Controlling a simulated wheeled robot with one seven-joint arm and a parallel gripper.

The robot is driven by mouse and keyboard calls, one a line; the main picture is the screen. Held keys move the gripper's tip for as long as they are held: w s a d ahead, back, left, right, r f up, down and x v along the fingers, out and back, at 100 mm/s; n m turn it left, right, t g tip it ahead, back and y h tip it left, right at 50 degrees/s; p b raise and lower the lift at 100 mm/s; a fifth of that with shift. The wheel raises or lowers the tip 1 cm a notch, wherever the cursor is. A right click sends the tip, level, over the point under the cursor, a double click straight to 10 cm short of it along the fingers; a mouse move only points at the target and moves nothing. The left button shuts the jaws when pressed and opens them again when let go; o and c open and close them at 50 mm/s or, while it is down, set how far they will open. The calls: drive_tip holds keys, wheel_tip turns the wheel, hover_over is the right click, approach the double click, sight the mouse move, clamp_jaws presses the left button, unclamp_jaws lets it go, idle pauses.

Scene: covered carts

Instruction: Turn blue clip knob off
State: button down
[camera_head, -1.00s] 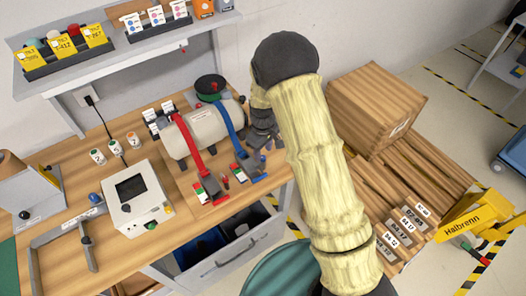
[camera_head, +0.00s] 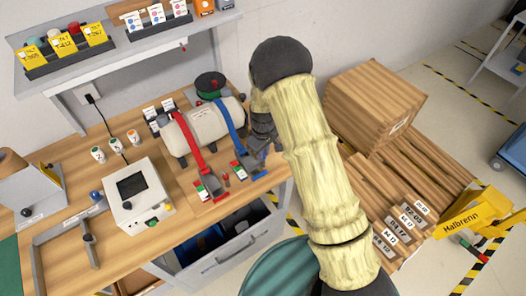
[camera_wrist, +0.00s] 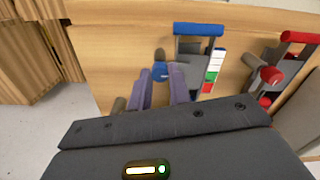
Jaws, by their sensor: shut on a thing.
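The blue clip (camera_head: 250,168) sits at the front of the bench, at the end of a blue strap (camera_head: 231,120) over a pale cylinder (camera_head: 205,128). In the wrist view the blue clip (camera_wrist: 196,62) shows with its blue bar at the top. Its blue knob (camera_wrist: 161,71) is between the tips of my gripper (camera_wrist: 162,80), which is shut on it. In the head view my gripper (camera_head: 263,146) is beside the clip, and my arm partly hides it; the knob is hard to make out there.
A red clip (camera_head: 213,190) with a red strap (camera_head: 190,140) is left of the blue one; its red knob (camera_wrist: 271,75) shows in the wrist view. A white control box (camera_head: 138,198) stands further left. A large carton (camera_head: 375,105) is right of the bench.

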drive_tip(key=shift+m, duration=0.4)
drive_tip(key=m+b, duration=0.1)
drive_tip(key=m, duration=0.2)
drive_tip(key=m+b, duration=0.1)
drive_tip(key=m, duration=0.8)
drive_tip(key=shift+w+r+m, duration=0.1)
drive_tip(key=shift+m, duration=2.3)
drive_tip(key=c, duration=1.3)
unclamp_jaws()
drive_tip(key=shift+r, duration=0.1)
